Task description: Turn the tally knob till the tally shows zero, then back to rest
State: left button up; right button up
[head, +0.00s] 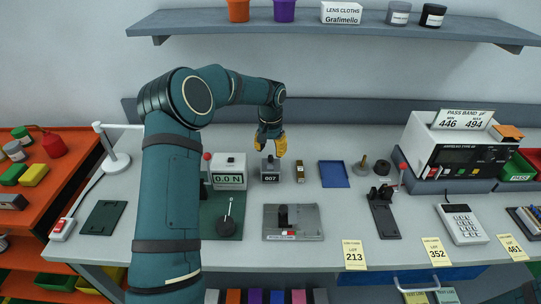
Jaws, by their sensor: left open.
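The tally (270,172) is a small grey box on the bench, and its white window seems to read 007. Its knob cannot be made out clearly; part of the tally's top lies close below my fingers. My left gripper (271,148), with yellow-orange fingers pointing down, is open just above and behind the tally. I cannot tell whether the fingers touch it. My right gripper is out of view.
A force gauge (229,180) reading 0.0 N stands left of the tally. A small brass-coloured block (300,173) stands close on its right, then a blue tray (334,174). A grey fixture (293,222) lies in front. The shelf (330,22) hangs above.

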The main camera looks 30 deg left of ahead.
aim_at(271, 156)
pick_arm(q)
notch_tip(271, 156, up, 9)
jog(key=shift+f, duration=0.2)
dwell(0.3)
notch_tip(271, 156, down, 12)
jog(key=n+p, duration=0.4)
jog(key=n, duration=0.5)
jog(key=shift+f+n, duration=0.1)
jog(key=shift+n, duration=0.3)
grip_shut()
